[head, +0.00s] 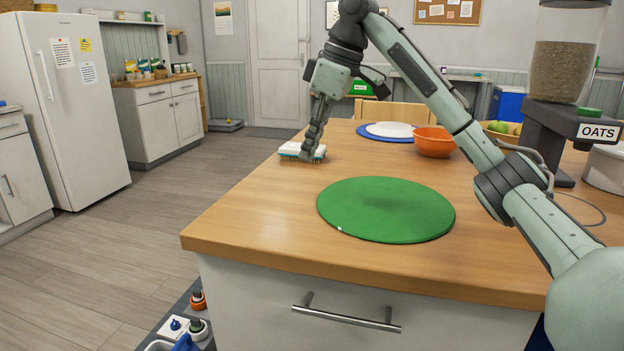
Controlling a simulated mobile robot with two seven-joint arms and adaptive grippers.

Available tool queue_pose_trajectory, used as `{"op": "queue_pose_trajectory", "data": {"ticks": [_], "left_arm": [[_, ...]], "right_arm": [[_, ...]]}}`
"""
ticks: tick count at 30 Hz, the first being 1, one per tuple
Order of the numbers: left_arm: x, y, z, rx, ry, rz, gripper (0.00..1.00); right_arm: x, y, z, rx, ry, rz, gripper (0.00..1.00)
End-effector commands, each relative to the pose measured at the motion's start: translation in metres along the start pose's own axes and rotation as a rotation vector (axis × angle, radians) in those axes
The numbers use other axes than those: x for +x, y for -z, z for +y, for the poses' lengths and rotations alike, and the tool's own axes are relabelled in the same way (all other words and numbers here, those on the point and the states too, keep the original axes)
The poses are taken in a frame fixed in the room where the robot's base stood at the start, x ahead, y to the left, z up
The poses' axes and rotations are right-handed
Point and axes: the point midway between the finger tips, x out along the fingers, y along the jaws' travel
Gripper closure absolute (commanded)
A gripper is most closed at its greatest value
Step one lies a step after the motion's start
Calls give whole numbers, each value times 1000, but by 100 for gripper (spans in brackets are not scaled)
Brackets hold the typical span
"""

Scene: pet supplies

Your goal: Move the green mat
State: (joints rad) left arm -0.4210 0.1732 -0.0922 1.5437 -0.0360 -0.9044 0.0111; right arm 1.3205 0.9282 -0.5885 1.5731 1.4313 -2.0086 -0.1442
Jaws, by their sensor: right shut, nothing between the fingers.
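The green mat (385,209) is a flat round disc lying on the wooden counter (250,225), near its front edge. My left gripper is not in view.
An orange bowl (434,142) and a white plate on a blue mat (362,132) stand behind the green mat. An oats dispenser (552,118) and a white container (604,168) stand at the right. My right arm spans above the counter's right side. The counter left of the mat is clear.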

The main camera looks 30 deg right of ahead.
Motion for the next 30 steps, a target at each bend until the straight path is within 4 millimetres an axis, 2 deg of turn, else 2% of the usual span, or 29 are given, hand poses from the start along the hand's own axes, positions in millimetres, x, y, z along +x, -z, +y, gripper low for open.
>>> {"op": "queue_pose_trajectory", "data": {"ticks": [5,11,18,21,24,30], "left_arm": [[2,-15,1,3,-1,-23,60],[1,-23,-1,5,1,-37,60],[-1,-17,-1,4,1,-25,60],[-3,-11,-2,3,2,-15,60],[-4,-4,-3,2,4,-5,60],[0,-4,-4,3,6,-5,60]], "right_arm": [[14,0,0,-1,2,-2,100],[53,-2,0,0,2,-5,100],[103,-1,0,-1,2,-3,100],[93,-20,1,1,-3,-3,100],[89,-30,1,1,-2,-1,100],[86,-38,0,0,0,0,100]]}}
